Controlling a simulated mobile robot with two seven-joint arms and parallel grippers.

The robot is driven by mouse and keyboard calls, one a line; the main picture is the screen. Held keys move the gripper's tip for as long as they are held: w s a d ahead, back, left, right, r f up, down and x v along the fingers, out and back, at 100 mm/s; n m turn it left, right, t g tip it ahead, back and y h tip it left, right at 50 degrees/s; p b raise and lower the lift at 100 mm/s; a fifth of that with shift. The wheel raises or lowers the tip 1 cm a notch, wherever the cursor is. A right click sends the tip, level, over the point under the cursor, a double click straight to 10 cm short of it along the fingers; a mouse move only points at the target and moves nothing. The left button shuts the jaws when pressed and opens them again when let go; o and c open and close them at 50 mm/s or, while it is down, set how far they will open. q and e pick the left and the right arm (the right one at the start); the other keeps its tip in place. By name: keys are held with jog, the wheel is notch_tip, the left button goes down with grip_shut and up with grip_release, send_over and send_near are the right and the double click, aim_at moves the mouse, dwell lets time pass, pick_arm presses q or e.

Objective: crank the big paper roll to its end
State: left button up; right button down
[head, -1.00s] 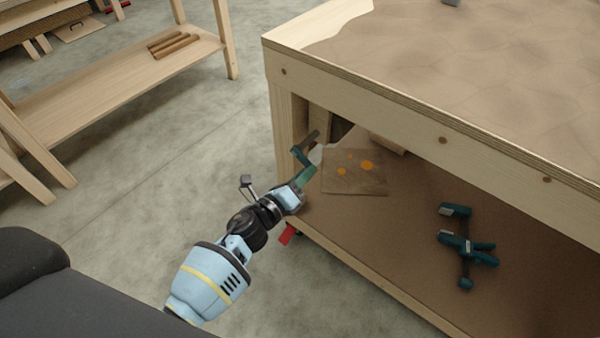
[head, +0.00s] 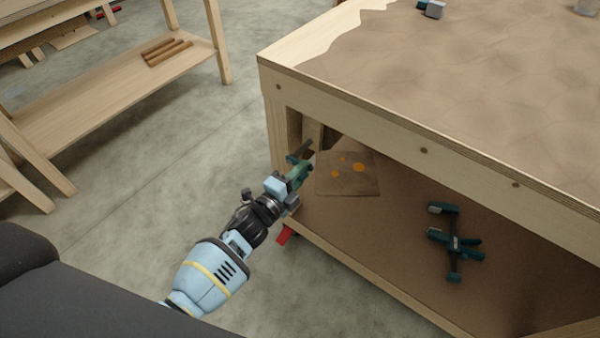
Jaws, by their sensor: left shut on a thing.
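My left gripper (head: 287,187) is at the near left end of the workbench (head: 350,125), below its top. It is shut on the green handle (head: 299,173) of a crank. The crank's dark arm (head: 299,153) shows just beyond, by the bench leg. The gripper hides part of the handle. Brown paper (head: 480,75) with a ragged left edge covers most of the bench top. I cannot make out the big paper roll itself. My right gripper is not in view.
A small grey and teal object (head: 433,9) sits on the bench top. A wooden rack (head: 120,85) stands at left. The grey floor between is clear.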

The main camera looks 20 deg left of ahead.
pick_arm(q)
jog(key=shift+r, duration=0.1)
dwell(0.5)
jog(key=o, duration=1)
jog(key=shift+s+a, duration=0.1)
jog(key=shift+s, duration=0.05)
jog(key=v, duration=0.7)
jog(key=shift+s+a+p, duration=0.1)
jog(key=shift+s+p, duration=0.15)
jog(key=shift+p, duration=0.15)
